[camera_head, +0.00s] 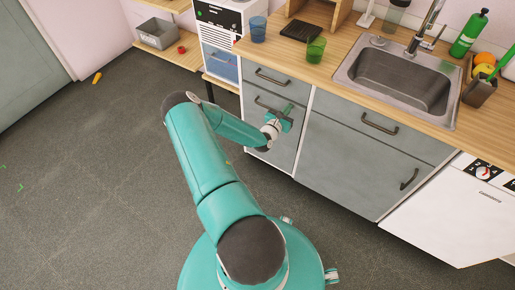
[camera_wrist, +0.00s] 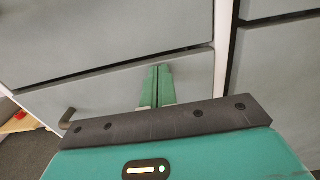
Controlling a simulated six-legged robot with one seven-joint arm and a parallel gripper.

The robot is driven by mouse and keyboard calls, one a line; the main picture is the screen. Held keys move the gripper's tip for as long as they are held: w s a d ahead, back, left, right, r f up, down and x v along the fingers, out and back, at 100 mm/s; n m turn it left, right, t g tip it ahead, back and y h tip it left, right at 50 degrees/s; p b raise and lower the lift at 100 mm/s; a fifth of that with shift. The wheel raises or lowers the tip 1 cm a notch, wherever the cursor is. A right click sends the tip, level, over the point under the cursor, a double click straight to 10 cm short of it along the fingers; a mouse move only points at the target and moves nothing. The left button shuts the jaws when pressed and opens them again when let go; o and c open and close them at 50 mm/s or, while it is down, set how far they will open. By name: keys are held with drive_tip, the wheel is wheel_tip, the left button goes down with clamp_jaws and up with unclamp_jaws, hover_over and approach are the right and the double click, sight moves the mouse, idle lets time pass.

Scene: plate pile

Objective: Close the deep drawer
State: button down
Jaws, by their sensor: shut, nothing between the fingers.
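The deep drawer (camera_head: 284,155) is the tall grey lower front in the left cabinet, below a shallow top drawer (camera_head: 280,83). Its front looks about level with the cabinet face; I cannot tell whether a small gap is left. My gripper (camera_head: 288,108) is in front of its upper part, partly hiding its handle (camera_head: 262,102). In the wrist view my green fingers (camera_wrist: 157,72) are shut together and empty, with tips at the grey front (camera_wrist: 100,92) near a seam. Whether they touch it is unclear. A dark handle (camera_wrist: 68,118) shows to their left.
The wooden counter (camera_head: 335,75) above holds a green cup (camera_head: 316,50), a blue cup (camera_head: 258,29) and a sink (camera_head: 400,80). A cabinet door (camera_head: 350,160) and white dishwasher (camera_head: 450,215) stand to the right. The grey floor (camera_head: 90,170) to the left is mostly clear.

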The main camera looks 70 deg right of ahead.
drive_tip(key=shift+s+d+r, duration=0.15)
drive_tip(key=shift+d, duration=0.55)
drive_tip(key=shift+s+d, duration=0.1)
drive_tip(key=shift+d, duration=0.05)
